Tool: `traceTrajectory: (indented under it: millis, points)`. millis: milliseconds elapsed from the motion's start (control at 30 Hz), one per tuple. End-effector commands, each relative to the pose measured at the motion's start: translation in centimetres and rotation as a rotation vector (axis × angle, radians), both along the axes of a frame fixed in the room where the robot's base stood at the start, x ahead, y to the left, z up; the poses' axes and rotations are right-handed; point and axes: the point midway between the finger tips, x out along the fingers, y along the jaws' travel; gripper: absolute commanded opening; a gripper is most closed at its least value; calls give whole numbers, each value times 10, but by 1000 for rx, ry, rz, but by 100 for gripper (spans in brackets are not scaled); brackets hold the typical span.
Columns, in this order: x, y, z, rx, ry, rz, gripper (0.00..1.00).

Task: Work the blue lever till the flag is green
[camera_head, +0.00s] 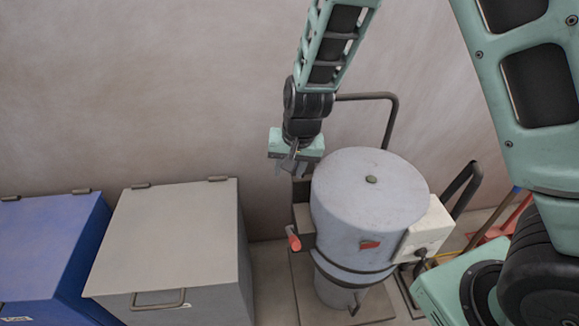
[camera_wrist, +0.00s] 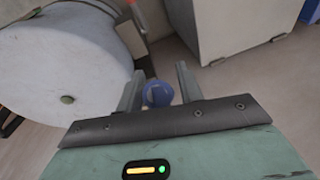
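A round blue knob (camera_wrist: 158,94), which looks like the blue lever's end, shows between my fingers in the wrist view. In the head view my gripper hides it. My gripper (camera_head: 291,168) points down at the left of the grey drum's top; it also shows in the wrist view (camera_wrist: 160,72). I cannot tell how far below the fingertips the knob is. A small red plate (camera_head: 370,245), perhaps the flag, is on the drum's front. I see no green flag.
The grey drum (camera_head: 368,190) stands beside my gripper. A red-ended handle (camera_head: 293,238) sticks out at its left. A white box (camera_head: 425,232) with a dark knob is on its right. A grey bin (camera_head: 165,240) and a blue bin (camera_head: 45,245) stand left. A bent pipe (camera_head: 392,115) rises behind.

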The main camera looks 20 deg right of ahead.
Motion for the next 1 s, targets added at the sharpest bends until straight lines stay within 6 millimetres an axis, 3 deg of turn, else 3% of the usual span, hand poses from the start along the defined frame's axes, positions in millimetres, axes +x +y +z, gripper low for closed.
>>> traceTrajectory:
  millis: [300,467,1000]
  points:
    - [0,0,1,0,-1,0,45]
    - [-2,0,14,1,-3,1,45]
    - [-29,-10,131,4,-4,3,45]
